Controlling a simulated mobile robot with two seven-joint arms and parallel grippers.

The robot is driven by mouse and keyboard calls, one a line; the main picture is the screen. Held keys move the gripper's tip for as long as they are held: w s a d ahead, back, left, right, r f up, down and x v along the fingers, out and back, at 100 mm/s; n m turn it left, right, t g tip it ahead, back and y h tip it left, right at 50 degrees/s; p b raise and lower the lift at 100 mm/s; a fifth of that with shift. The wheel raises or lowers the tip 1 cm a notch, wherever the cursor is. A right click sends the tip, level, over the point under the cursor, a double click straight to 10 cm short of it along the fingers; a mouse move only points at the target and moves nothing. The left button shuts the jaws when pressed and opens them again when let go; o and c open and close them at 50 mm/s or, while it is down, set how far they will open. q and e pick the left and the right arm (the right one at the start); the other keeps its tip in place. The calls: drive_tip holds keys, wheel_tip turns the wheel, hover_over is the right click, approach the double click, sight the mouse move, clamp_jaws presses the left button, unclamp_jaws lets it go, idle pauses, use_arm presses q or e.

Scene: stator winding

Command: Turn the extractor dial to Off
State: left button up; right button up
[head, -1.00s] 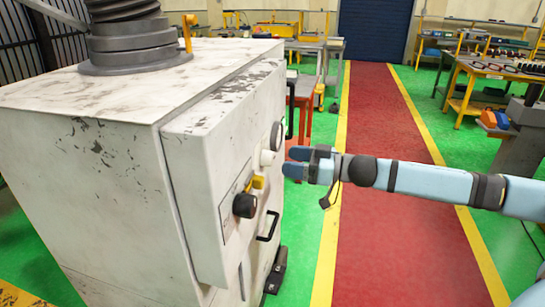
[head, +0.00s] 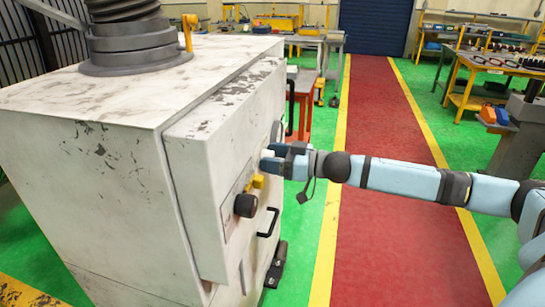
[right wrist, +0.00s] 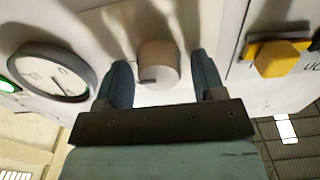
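The extractor dial (right wrist: 158,64) is a round cream knob on the white front panel of the machine cabinet (head: 95,190). A small dark mark shows on its lower left side in the right wrist view. My right gripper (right wrist: 161,76) is open, with one blue finger on each side of the dial and slight gaps visible. In the head view the right gripper (head: 272,161) is at the panel and mostly hides the dial. My left gripper is not in view.
A round gauge (right wrist: 50,72) and a green light (right wrist: 7,86) are left of the dial in the wrist view. A yellow switch (right wrist: 278,58) is to the right. A black knob (head: 246,205) and handle (head: 268,224) are on the cabinet. The red walkway (head: 385,130) is clear.

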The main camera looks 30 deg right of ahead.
drive_tip(key=c, duration=0.8)
drive_tip(key=shift+o, duration=0.2)
drive_tip(key=shift+n, duration=0.4)
drive_tip(key=shift+n+p, duration=0.35)
drive_tip(key=shift+n, duration=0.65)
drive_tip(key=n, duration=0.3)
drive_tip(key=shift+a+n, duration=0.1)
drive_tip(key=shift+n, duration=0.2)
drive_tip(key=n, duration=0.5)
drive_tip(key=shift+s+f, duration=0.1)
drive_tip(key=n+b, duration=0.1)
drive_tip(key=n, duration=0.5)
drive_tip(key=shift+f+n+b, duration=0.1)
drive_tip(key=shift+n+b, duration=0.2)
drive_tip(key=shift+b, duration=0.05)
